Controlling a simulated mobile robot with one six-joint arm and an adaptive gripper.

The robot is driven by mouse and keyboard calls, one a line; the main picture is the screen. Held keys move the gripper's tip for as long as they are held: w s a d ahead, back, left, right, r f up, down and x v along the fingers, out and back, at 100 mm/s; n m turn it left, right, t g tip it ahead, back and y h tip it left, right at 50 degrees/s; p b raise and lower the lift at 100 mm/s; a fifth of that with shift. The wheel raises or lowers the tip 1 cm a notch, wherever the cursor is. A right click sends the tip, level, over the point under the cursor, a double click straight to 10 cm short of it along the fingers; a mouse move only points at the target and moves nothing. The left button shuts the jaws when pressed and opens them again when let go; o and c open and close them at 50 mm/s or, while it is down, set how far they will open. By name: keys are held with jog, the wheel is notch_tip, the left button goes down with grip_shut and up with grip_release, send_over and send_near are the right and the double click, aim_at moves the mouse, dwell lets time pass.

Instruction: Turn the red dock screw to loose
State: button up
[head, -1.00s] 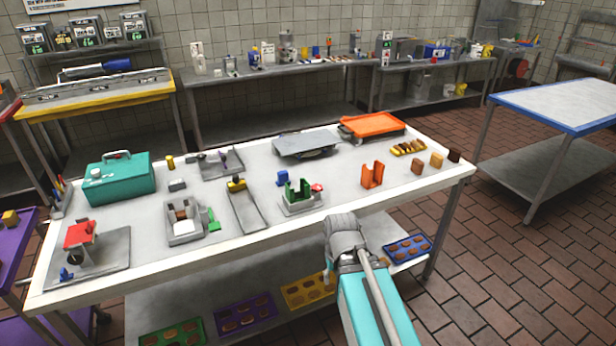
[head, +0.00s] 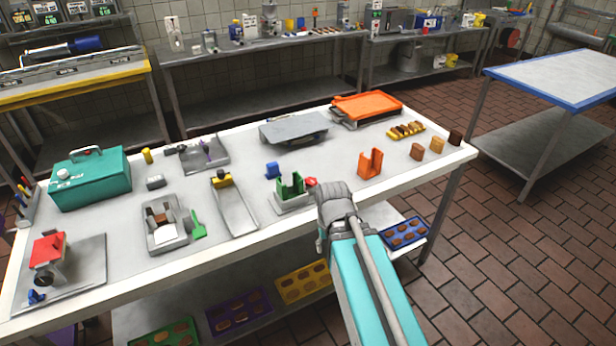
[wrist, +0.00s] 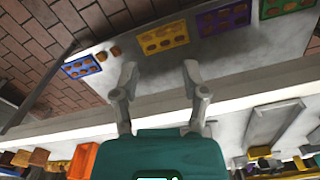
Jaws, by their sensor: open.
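The red dock screw (head: 311,182) is a small red knob at the right side of a grey dock (head: 291,204) with a green bracket (head: 290,184) on it, near the front edge of the white table. My arm's wrist stands just in front and to the right of it in the head view, and my fingers are hidden there. In the wrist view my gripper (wrist: 160,72) is open, its two fingers apart with nothing between them. They point toward the table's front edge and the lower shelf. I cannot make out the screw in the wrist view.
An orange bracket (head: 370,163) stands right of the dock and a small blue block (head: 272,170) behind it. A grey channel with a yellow piece (head: 221,180) lies to the left. Trays, such as the yellow tray (head: 302,284), lie on the lower shelf. The table's front edge (head: 255,246) is close to my arm.

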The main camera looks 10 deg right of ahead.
jog(key=shift+d, duration=0.15)
jog(key=o, duration=0.3)
jog(key=shift+o, duration=0.2)
jog(key=shift+w+d+r+m, duration=0.15)
jog(key=shift+w+r+m, duration=0.1)
jog(key=shift+w+m, duration=0.15)
notch_tip(320, 180, up, 14)
jog(key=m+p, duration=1.4)
jog(key=m, duration=1.2)
send_over(312, 181)
jog(key=shift+f, duration=0.25)
notch_tip(312, 181, down, 14)
jog(key=b, duration=1.3)
jog(key=shift+r, duration=0.25)
